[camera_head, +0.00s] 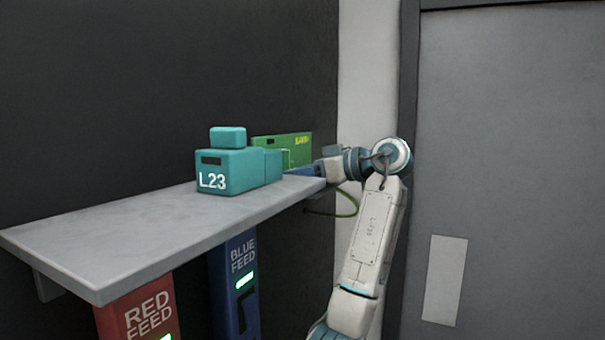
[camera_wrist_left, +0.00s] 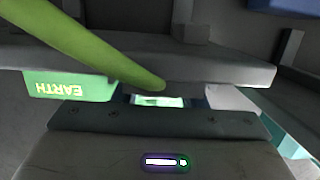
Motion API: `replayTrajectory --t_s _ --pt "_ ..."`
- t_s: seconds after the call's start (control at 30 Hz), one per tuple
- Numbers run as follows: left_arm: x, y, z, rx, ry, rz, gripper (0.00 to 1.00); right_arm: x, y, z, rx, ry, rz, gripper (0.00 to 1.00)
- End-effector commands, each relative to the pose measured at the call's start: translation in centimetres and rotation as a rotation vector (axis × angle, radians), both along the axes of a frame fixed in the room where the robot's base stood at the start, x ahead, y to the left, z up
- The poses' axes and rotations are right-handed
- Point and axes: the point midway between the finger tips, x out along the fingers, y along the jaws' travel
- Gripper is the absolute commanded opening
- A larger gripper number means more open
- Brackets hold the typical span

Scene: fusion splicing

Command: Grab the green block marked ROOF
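A green block (camera_head: 288,146) with small yellow lettering stands at the far end of the shelf, partly behind a teal block. I cannot read its letters in the head view. In the left wrist view a green block (camera_wrist_left: 52,88) carries the upside-down word EARTH; I see no ROOF marking. My left gripper (camera_head: 302,171) is at the shelf's far end, low beside the green block. Its fingertips are hidden or too small to judge, so I cannot tell whether it grips anything. My right gripper is not in view.
The teal block (camera_head: 222,178) marked L23 stands on the grey shelf (camera_head: 130,230). Below are the RED FEED (camera_head: 148,315) and BLUE FEED (camera_head: 236,282) units. A green cable (camera_head: 350,203) hangs by the shelf end and crosses the wrist view (camera_wrist_left: 85,45). The shelf's near end is clear.

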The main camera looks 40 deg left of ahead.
Motion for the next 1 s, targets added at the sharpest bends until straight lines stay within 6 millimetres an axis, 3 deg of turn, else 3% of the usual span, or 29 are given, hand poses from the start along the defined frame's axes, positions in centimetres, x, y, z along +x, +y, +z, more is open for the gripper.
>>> replayTrajectory --t_s 0.07,0.23,0.67,1.0 --pt "0.0 0.0 0.0 0.000 0.000 0.000 0.38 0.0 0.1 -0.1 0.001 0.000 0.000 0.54" --pt "0.0 0.0 0.0 0.000 0.000 0.000 0.09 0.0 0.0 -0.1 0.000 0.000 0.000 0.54" --pt "0.0 0.0 0.5 0.000 0.000 0.000 0.09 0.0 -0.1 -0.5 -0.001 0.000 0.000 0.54" --pt "0.0 0.0 3.8 0.000 -0.002 -0.001 0.09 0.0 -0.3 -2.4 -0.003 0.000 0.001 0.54"
